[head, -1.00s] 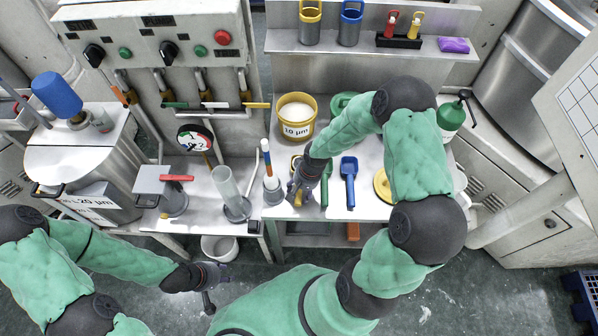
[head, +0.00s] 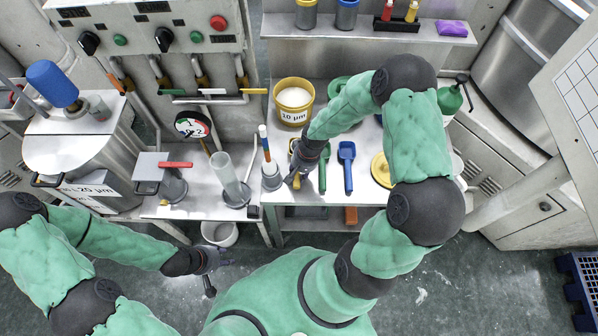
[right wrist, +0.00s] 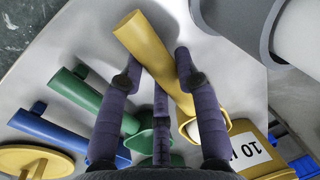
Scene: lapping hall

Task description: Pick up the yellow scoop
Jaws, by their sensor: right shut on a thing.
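The yellow scoop (right wrist: 158,52) lies between the fingers of my right gripper (right wrist: 157,72) in the right wrist view, which are shut on its handle. In the head view my right gripper (head: 297,176) is at the left part of the white table, and a bit of the yellow scoop (head: 296,184) shows under it. I cannot tell whether the scoop is clear of the table. My left gripper (head: 217,270) is empty, its fingers spread, low in front of the left bench.
A green scoop (head: 323,172) and a blue scoop (head: 347,172) lie just right of my right gripper. A yellow 10 µm tub (head: 292,110) stands behind it. A grey stand with a white-and-blue rod (head: 271,177) is close on its left.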

